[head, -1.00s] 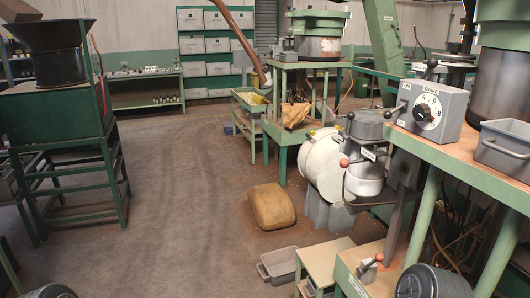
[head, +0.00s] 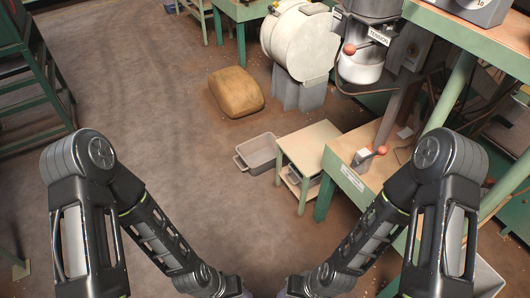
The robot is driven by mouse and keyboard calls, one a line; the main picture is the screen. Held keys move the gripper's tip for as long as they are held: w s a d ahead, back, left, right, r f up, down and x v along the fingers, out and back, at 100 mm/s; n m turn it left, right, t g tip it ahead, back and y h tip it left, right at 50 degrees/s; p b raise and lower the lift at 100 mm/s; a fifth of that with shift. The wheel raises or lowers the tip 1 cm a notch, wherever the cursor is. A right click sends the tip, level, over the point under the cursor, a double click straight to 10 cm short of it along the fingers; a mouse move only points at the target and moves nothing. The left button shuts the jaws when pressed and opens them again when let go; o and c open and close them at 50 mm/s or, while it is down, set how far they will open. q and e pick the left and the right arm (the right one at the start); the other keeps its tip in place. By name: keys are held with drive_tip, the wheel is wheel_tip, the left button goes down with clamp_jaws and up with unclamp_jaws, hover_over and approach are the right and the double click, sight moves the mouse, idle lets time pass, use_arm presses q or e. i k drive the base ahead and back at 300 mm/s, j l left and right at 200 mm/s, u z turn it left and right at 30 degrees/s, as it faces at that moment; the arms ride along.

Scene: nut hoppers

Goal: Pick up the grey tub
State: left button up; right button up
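A grey tub (head: 257,153) with an open top and a handle at its left end sits on the floor, just left of a small wooden-topped table. It looks empty. A second grey container (head: 296,178) shows partly on that table's lower shelf. My left and right arms reach down to the bottom middle of the head view, where the picture cuts them off. Neither gripper shows, so neither is seen touching a tub.
The small table (head: 308,143) stands against a green bench (head: 350,180) with a red-knobbed lever. A tan sack-like block (head: 236,92) lies on the floor behind the tub. The concrete floor (head: 150,120) left of the tub is clear. A green frame (head: 35,75) stands at far left.

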sight(257, 155)
drive_tip(key=i+j+z, duration=0.1)
drive_tip(key=z, duration=0.35)
drive_tip(key=i+j+z, duration=0.15)
drive_tip(key=z, duration=0.35)
drive_tip(key=i+j+z, duration=0.1)
drive_tip(key=j+z, duration=0.15)
drive_tip(key=z, duration=0.2)
drive_tip(key=i+j+z, duration=0.3)
drive_tip(key=j, duration=1.05)
drive_tip(key=j+z, duration=0.35)
drive_tip(key=j, duration=1.65)
drive_tip(key=i, duration=0.45)
